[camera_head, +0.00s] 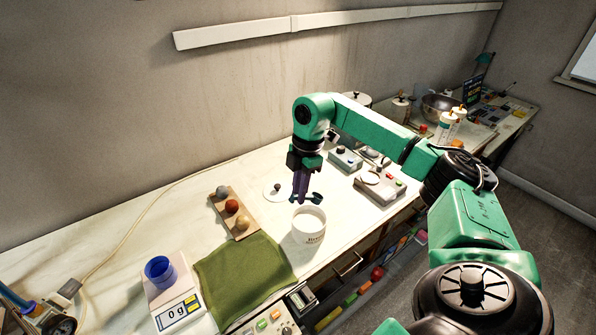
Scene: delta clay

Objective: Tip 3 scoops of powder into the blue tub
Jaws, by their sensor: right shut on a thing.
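The blue tub (160,271) stands on a white scale (178,308) at the lower left; the scale display reads 0 g. A white container with dark lettering (309,229) stands on the bench near the middle; its contents are hard to make out. My right gripper (302,194), with dark purple fingers, points down just above and behind the container's rim. It is shut on a small dark teal scoop (316,198). Whether the scoop holds powder cannot be told. My left gripper is not in view.
A green cloth (243,272) lies between scale and container. A wooden board (227,207) with several balls and a white disc with a knob (277,188) lie behind. Grey devices (379,187) stand to the right. My right arm spans the right side.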

